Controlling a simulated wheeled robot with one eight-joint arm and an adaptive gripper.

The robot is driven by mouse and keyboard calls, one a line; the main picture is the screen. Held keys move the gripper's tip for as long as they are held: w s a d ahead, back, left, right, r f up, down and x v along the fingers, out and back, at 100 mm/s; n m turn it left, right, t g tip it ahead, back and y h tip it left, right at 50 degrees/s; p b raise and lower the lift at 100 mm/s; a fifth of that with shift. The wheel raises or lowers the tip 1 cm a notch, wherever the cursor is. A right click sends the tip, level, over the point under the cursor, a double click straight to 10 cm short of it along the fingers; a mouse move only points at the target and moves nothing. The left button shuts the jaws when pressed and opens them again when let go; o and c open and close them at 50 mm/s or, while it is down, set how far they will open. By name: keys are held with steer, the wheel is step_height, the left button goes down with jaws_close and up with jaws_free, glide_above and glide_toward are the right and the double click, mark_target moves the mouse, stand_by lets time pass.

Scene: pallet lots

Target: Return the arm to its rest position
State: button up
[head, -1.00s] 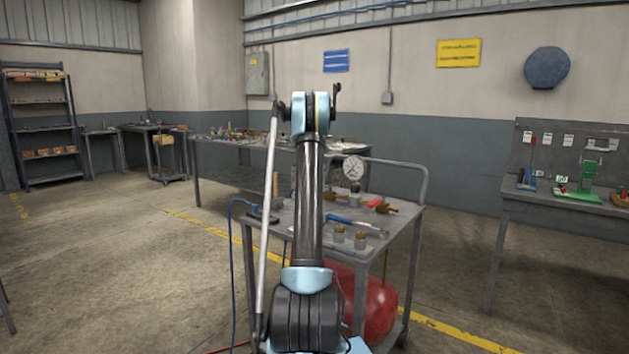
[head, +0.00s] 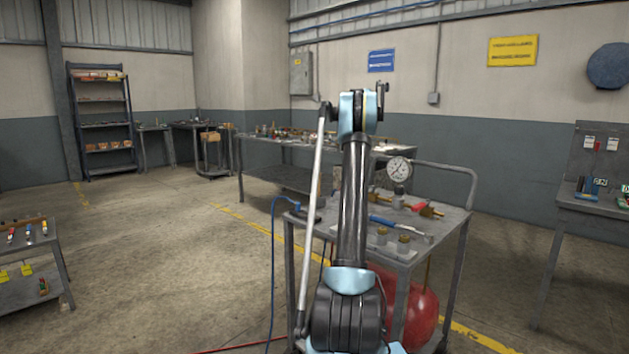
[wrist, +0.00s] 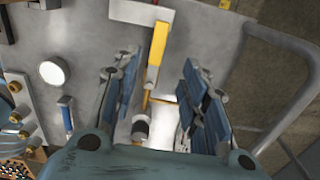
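My arm stands upright in the middle of the head view, in front of a grey metal cart (head: 448,222). My gripper is hidden behind the arm there. In the wrist view my gripper (wrist: 158,85) points down over the cart top, with its two blue-padded fingers spread apart. I see nothing clamped between them. A yellow bar-like piece (wrist: 158,45) with a pale crosspiece shows below, between the fingers. Whether a finger touches anything on the cart, I cannot tell.
The cart carries a dial gauge (head: 398,170), a blue-handled tool (head: 396,226) and brass fittings (head: 404,240). A red tank (head: 421,318) sits underneath. A low tool table (head: 52,262) stands at the left. Open floor (head: 170,270) lies between it and the cart.

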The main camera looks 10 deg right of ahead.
steer(key=s+a+r+n+t, duration=0.1)
steer(key=s+a+n, duration=0.6)
steer(key=s+a, duration=0.55)
steer(key=s+a+r+n, duration=0.1)
steer(key=s+a+n, duration=0.7)
steer(key=s, duration=0.8)
steer(key=s+a+f+n, duration=0.3)
steer(key=s+a+f, duration=0.1)
steer(key=s, duration=0.4)
steer(key=s+a+f+n, duration=0.4)
steer(key=s+f, duration=0.1)
steer(key=s, duration=0.3)
steer(key=s+a+f+n+t, duration=0.1)
steer(key=s+a+f+n, duration=0.2)
steer(key=s+f+n, duration=0.4)
steer(key=s+f, duration=0.9)
steer(key=f, duration=0.1)
steer(key=shift+n, duration=0.4)
